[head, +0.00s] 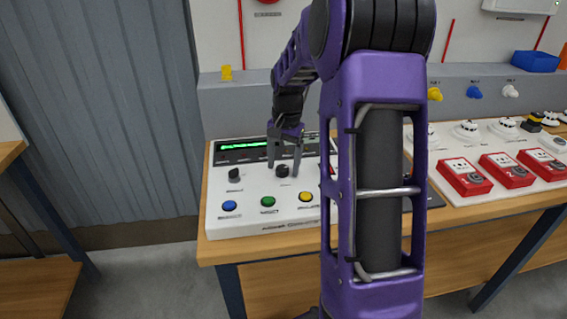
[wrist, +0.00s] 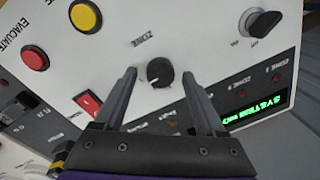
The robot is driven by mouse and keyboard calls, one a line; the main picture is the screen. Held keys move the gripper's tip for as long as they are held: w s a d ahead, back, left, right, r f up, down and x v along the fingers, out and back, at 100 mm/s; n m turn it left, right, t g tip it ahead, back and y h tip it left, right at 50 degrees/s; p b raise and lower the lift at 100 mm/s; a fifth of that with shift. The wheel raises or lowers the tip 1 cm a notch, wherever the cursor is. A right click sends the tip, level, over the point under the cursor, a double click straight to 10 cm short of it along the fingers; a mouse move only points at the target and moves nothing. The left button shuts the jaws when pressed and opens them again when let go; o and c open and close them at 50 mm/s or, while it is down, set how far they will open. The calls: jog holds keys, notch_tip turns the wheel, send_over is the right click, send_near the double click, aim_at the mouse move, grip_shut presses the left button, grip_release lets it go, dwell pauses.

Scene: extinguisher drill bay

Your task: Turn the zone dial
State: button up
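The zone dial is a round black knob with a white mark (wrist: 160,73), on the white sloped face of the control panel (head: 250,223). The word ZONE is printed beside it in the wrist view. In the head view the dial (head: 282,171) sits right of another black knob. My gripper (wrist: 158,74) is open, with one finger on each side of the dial and a visible gap on both sides. In the head view my gripper (head: 283,165) points down at the dial. I cannot tell how far the fingertips reach down beside it.
Blue (head: 230,206), green (head: 268,202) and yellow (head: 306,197) buttons line the panel's front. A red button (wrist: 35,57) and a red rocker switch (wrist: 88,103) are close by. A lit green display (head: 245,146) runs along the back. Red boxes (head: 465,177) stand at right.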

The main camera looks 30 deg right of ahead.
grip_shut()
jog(key=shift+n, duration=0.3)
jog(key=n+p, duration=0.2)
jog(key=n, duration=0.1)
jog(key=shift+r, duration=0.1)
jog(key=shift+w+n+p, duration=0.15)
jog(key=shift+n+p, duration=0.95)
jog(key=shift+n, duration=1.5)
jog(key=shift+o, duration=0.4)
grip_release()
